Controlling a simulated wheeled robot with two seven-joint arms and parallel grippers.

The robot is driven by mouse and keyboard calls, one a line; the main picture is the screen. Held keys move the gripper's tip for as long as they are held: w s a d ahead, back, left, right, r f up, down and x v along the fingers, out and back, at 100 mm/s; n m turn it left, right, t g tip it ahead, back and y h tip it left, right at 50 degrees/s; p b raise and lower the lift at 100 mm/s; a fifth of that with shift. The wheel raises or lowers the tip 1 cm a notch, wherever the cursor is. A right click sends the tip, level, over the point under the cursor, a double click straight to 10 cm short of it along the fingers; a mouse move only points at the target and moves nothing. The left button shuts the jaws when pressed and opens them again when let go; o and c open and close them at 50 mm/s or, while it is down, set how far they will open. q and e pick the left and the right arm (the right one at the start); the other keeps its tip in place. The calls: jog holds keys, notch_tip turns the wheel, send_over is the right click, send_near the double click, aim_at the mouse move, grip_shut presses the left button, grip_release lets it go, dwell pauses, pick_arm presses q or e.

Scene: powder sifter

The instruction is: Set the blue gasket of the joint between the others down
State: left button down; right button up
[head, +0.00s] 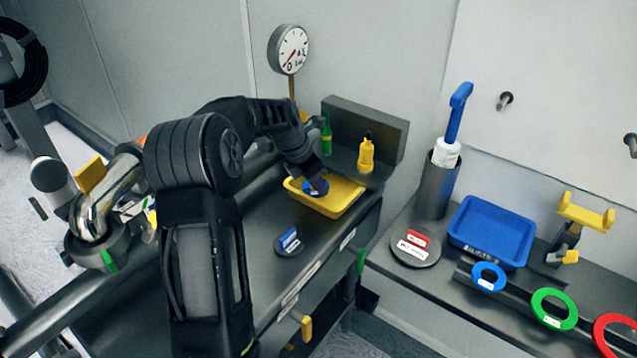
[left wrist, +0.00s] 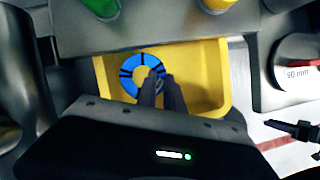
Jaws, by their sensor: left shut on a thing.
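A blue gasket (head: 311,190), a ring with dark marks across it, is at the yellow tray (head: 351,197) on the dark bench. My left gripper (head: 317,183) reaches down over the tray's left part and is shut on this gasket. In the left wrist view the gasket (left wrist: 127,66) shows inside the outline of the yellow tray (left wrist: 211,75), and the closed fingers (left wrist: 160,90) cover its right lower side. I cannot tell whether the gasket touches the tray floor. My right gripper is out of view.
A green bottle (head: 326,136) and a yellow bottle (head: 366,154) stand behind the tray. A gauge (head: 289,50) rises at the back. A disc with a blue label (head: 289,240) lies in front. The right bench holds a blue tray (head: 519,262) and blue (head: 476,270), green (head: 540,296) and red (head: 600,328) rings.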

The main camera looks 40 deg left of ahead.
pick_arm(q)
jog(key=c, duration=1.5)
grip_release()
jog(key=shift+o, duration=0.2)
jog(key=v, duration=1.2)
jog(key=shift+b, duration=0.4)
jog(key=shift+s, duration=0.1)
